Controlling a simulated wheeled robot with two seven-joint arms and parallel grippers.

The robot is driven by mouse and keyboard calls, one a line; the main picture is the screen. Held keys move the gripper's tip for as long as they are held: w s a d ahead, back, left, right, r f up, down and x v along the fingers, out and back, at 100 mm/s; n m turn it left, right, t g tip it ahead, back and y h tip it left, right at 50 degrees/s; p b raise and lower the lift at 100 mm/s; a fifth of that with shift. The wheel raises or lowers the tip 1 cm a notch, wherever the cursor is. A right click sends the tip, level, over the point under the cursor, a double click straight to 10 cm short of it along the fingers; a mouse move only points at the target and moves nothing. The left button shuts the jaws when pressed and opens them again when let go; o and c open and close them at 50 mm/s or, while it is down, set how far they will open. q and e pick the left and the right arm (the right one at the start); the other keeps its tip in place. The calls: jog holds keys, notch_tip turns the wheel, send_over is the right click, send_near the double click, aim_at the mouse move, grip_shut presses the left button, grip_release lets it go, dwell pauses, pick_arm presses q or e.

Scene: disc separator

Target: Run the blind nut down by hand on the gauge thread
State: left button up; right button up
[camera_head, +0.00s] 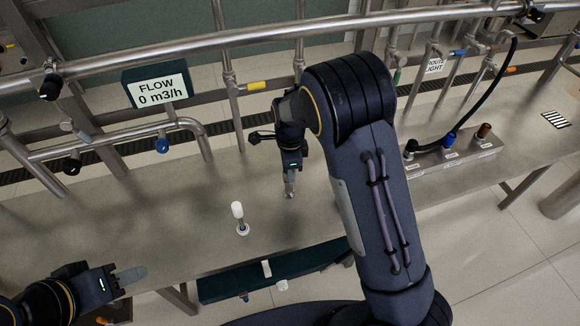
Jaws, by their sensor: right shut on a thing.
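My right gripper (290,187) points down over the middle of the bench, to the right of a small upright white-topped piece. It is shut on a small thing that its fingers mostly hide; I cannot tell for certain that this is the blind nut. The gauge thread cannot be clearly made out. My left gripper (133,275) is at the lower left, near the bench's front edge and well away from the right one. Its fingers are seen side-on, so their gap does not show.
The white-topped piece (238,213) stands on the steel bench (190,235). A dark tray (215,290) with small white parts lies below the front edge. A FLOW 0 m3/h display (158,86) and pipework stand behind. A connector box (455,157) with a black hose is at right.

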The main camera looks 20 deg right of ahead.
jog(key=shift+r+m+p, duration=0.25)
jog(key=shift+m+p, duration=0.35)
jog(key=shift+m, duration=0.8)
jog(key=shift+f, duration=0.2)
jog(key=shift+r+m+p, duration=0.15)
jog(key=shift+m+p, duration=0.5)
jog(key=shift+m, duration=0.15)
grip_shut()
jog(key=shift+m, duration=0.3)
jog(key=o, duration=1.2)
grip_release()
jog(key=shift+s, duration=0.1)
jog(key=shift+c, duration=0.2)
jog(key=shift+f, duration=0.2)
